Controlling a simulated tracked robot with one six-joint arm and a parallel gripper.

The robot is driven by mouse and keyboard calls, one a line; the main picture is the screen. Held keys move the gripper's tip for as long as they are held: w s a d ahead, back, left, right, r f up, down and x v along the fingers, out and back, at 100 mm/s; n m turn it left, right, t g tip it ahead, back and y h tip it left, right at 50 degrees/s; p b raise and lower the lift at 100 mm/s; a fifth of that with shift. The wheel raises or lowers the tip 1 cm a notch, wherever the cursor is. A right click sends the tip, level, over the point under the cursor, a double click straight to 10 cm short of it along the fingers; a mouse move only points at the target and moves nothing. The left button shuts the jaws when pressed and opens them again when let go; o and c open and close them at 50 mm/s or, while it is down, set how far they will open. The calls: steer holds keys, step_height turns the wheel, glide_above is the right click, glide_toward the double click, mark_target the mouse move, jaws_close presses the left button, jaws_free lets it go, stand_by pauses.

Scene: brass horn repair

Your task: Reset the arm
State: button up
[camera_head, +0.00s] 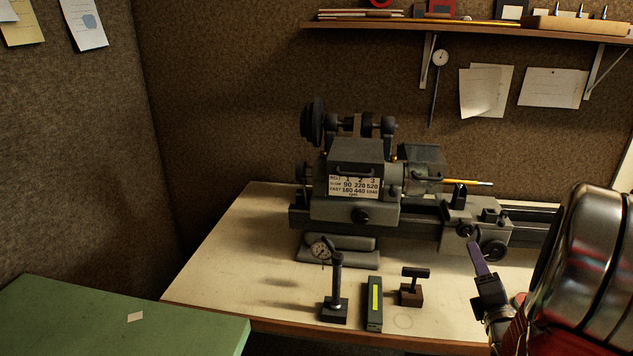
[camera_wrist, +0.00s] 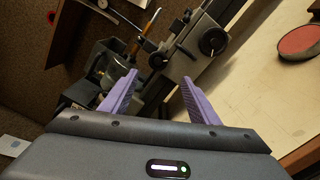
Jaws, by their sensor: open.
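My gripper (camera_head: 478,262) is at the right of the head view, above the front part of the bench and in front of the lathe (camera_head: 360,180). In the wrist view my gripper (camera_wrist: 160,88) shows two purple fingers spread apart with nothing between them. The lathe's carriage and handwheels (camera_wrist: 190,50) lie beyond the fingertips in that view. The lathe stands on the pale bench (camera_head: 225,240). Part of the lathe's right side is hidden behind my arm in the head view.
A dial indicator stand (camera_head: 335,290), a long box with a yellow stripe (camera_head: 375,303) and a T-handled tool (camera_head: 412,287) stand along the bench front. A red round pad (camera_wrist: 299,42) lies on the bench. A green surface (camera_head: 110,320) is at lower left. A shelf (camera_head: 460,23) hangs above.

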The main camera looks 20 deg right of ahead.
steer(key=s+f+m+g, duration=0.1)
steer(key=f+m+g, duration=0.1)
steer(key=f+m, duration=0.1)
steer(key=s+d+f+m+g, duration=0.1)
steer(key=s+f+m+g, duration=0.1)
steer(key=f, duration=0.1)
steer(key=s+d+f+m+g, duration=0.1)
steer(key=f+m+g, duration=0.1)
steer(key=f+m, duration=0.1)
steer(key=shift+s+d+f+m+y, duration=0.15)
steer(key=shift+s+f+m+y, duration=0.15)
steer(key=shift+f, duration=0.25)
steer(key=s+f+m+g, duration=0.1)
steer(key=m, duration=0.1)
steer(key=s+a+f+m+g, duration=0.1)
steer(key=shift+s+a+f+m+y, duration=0.15)
steer(key=shift+a+m+y, duration=0.05)
steer(key=shift+m+y, duration=0.2)
steer(key=s+a+r+m+y, duration=0.1)
steer(key=a+r, duration=0.4)
steer(key=a, duration=0.9)
steer(key=s+a+r+m+g+y, duration=0.1)
steer(key=a+r+y, duration=0.3)
steer(key=a, duration=1)
steer(key=s+a+r+m+g+y, duration=0.1)
steer(key=a+r, duration=0.6)
steer(key=a, duration=0.7)
steer(key=shift+s+m+y, duration=0.25)
steer(key=shift+m+y, duration=0.45)
steer(key=shift+m, duration=0.4)
